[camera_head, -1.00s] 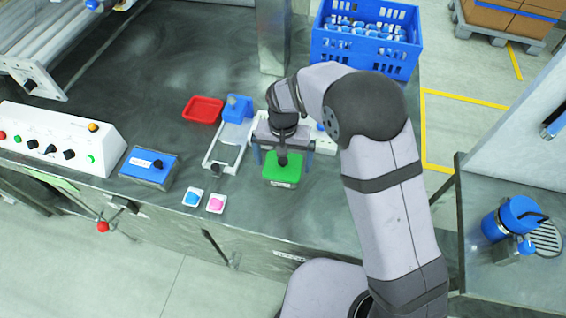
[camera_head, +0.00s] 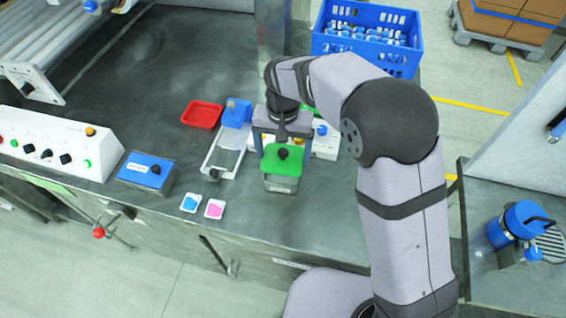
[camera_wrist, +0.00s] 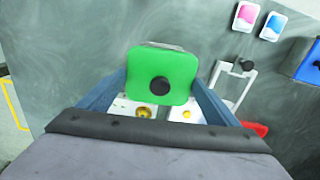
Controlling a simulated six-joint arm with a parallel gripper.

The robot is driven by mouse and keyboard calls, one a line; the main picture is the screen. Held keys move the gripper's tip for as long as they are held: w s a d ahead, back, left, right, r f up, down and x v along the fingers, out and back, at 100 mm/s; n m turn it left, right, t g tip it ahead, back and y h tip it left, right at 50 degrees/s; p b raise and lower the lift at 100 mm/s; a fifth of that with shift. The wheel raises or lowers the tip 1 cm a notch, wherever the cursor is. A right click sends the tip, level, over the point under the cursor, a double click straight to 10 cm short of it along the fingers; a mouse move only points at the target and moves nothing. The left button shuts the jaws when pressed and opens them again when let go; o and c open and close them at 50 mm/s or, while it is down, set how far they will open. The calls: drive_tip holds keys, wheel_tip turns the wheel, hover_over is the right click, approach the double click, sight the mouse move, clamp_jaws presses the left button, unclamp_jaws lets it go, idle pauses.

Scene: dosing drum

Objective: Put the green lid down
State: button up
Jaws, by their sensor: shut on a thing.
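The green lid (camera_head: 284,159) has a black knob in its middle. My gripper (camera_head: 283,150) is shut on the lid and holds it above a metal container (camera_head: 281,184), whose front and side show below the lid. In the wrist view the lid (camera_wrist: 163,76) sits between the blue fingers of my gripper (camera_wrist: 160,85), with a small strip of the container (camera_wrist: 160,45) at its far edge. The lid hides most of the container's top, so its contents are not seen.
A red tray (camera_head: 202,114), a blue block (camera_head: 237,112) and a white frame (camera_head: 222,160) stand left of the lid. Two small cards, blue (camera_head: 190,203) and pink (camera_head: 214,209), lie in front. A white panel (camera_head: 325,142) is behind. The bench at front right is bare.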

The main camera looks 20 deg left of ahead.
sight(282, 152)
wheel_tip(282, 152, up, 4)
drive_tip(key=shift+f+b, duration=0.1)
drive_tip(key=shift+b, duration=0.25)
drive_tip(key=shift+s+a, duration=0.15)
drive_tip(key=s+a+f, duration=0.2)
drive_tip(key=s+a, duration=0.7)
drive_tip(key=s, duration=0.2)
drive_tip(key=shift+s+a+f+m, duration=0.15)
drive_tip(key=shift+s+f+m, duration=0.15)
drive_tip(key=shift+s+m, duration=0.1)
drive_tip(key=shift+f+p, duration=1.25)
drive_tip(key=shift+f, duration=3.8)
